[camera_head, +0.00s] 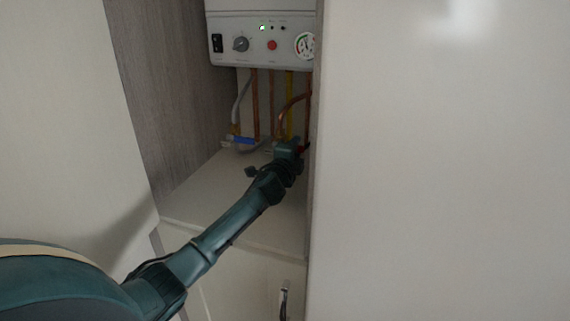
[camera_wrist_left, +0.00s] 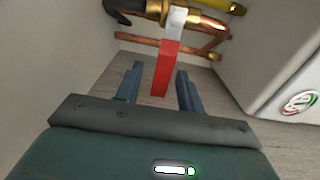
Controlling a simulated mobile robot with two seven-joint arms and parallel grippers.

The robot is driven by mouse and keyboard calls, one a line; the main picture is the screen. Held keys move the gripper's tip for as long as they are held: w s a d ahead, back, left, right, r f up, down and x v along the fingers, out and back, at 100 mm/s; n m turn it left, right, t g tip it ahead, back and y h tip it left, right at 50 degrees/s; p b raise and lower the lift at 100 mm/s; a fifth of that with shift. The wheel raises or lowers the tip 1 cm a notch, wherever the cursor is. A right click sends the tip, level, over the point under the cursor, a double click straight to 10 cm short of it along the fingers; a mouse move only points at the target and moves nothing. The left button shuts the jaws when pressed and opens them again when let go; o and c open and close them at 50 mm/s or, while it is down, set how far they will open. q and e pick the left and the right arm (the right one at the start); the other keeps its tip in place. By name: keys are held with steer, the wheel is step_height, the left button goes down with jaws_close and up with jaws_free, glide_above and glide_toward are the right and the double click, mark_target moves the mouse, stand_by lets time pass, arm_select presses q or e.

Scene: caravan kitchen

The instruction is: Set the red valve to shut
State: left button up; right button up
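The red valve's lever (camera_wrist_left: 165,68) shows in the left wrist view as a flat red handle with a pale upper end, joined to a brass fitting (camera_wrist_left: 185,14) on a copper pipe. In the head view only a small red bit (camera_head: 303,149) shows beside my left gripper (camera_head: 291,150). In the wrist view my left gripper (camera_wrist_left: 158,76) is open, with one finger on each side of the lever's free end. I see gaps on both sides; whether the lever is deep between the fingers is hard to tell. My right gripper is not in view.
A white boiler (camera_head: 262,36) hangs above the pipes, with a knob, a red button and a gauge. A valve with a blue handle (camera_head: 243,140) lies left of my gripper. A large white panel (camera_head: 440,170) closes off the right side; a grey wood-grain wall (camera_head: 170,90) bounds the left.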

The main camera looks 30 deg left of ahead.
arm_select(q)
steer(key=v, duration=1)
steer(key=shift+s, duration=0.15)
steer(key=shift+d+f, duration=0.1)
